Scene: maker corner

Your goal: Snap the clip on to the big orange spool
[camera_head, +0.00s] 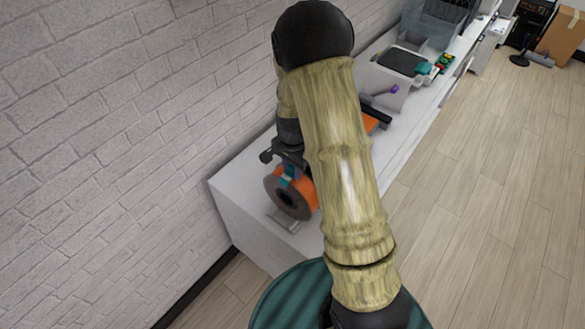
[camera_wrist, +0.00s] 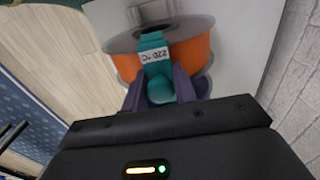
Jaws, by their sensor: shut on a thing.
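The big orange spool (camera_head: 305,196) has grey flanges and stands on edge near the left end of the white counter, partly hidden by my arm. In the wrist view the spool (camera_wrist: 192,54) lies straight ahead of my fingers. My gripper (camera_wrist: 161,92) is shut on the teal clip (camera_wrist: 157,66), which has a white label with dark lettering. The clip's far end overlaps the spool's rim in the wrist view; I cannot tell whether it is seated on it. In the head view the clip (camera_head: 286,181) shows as a small teal patch at the spool's upper edge.
The spool rests by a small grey stand (camera_head: 284,221). Farther along the white counter (camera_head: 240,206) are a machine with a dark top (camera_head: 403,62) and other items. A brick wall (camera_head: 110,110) runs close on the left; a green striped round object (camera_head: 285,295) is at the bottom.

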